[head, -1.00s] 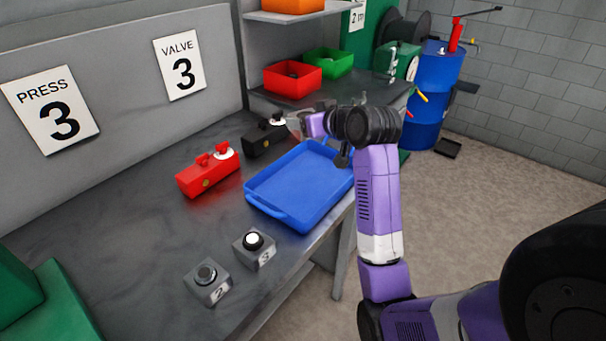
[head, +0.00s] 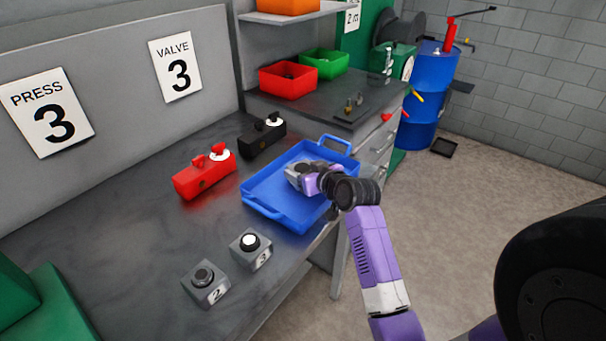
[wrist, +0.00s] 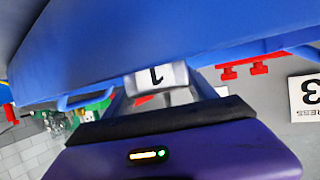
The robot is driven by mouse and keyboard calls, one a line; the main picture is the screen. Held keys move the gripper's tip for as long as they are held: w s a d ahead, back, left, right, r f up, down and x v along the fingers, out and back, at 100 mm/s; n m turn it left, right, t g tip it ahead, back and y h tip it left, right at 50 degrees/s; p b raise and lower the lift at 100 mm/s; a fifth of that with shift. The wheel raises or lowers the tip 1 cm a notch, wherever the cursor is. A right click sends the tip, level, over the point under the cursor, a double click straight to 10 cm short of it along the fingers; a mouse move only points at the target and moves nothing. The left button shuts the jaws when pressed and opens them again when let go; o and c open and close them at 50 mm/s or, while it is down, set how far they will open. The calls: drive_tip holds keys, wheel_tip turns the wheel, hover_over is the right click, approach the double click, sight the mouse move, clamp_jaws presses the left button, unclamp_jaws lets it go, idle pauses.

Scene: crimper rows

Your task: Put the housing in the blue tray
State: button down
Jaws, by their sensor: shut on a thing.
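My gripper (head: 296,174) is over the blue tray (head: 272,208), low above its floor, in the head view. It is shut on a grey housing marked 1 (wrist: 157,78), which shows between the fingers in the wrist view. In the head view the housing is mostly hidden by my gripper. The blue tray fills the top of the wrist view (wrist: 130,45). I cannot tell whether the housing touches the tray floor. The rest of the tray floor in view looks empty.
Grey boxes marked 2 (head: 205,284) and 3 (head: 250,250) stand on the bench in front. A red device (head: 205,174) and a black device (head: 262,137) stand left of and behind the tray. Red (head: 289,80) and green (head: 325,64) bins are at the back.

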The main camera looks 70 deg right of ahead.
drive_tip(key=shift+f, duration=0.55)
drive_tip(key=shift+f, duration=0.15)
drive_tip(key=shift+c, duration=1.4)
unclamp_jaws()
drive_tip(key=shift+f, duration=0.1)
drive_tip(key=shift+r, duration=0.2)
drive_tip(key=b+v, duration=0.1)
drive_tip(key=v, duration=1)
drive_tip(key=shift+s+a, duration=0.25)
drive_tip(key=shift+s, duration=0.15)
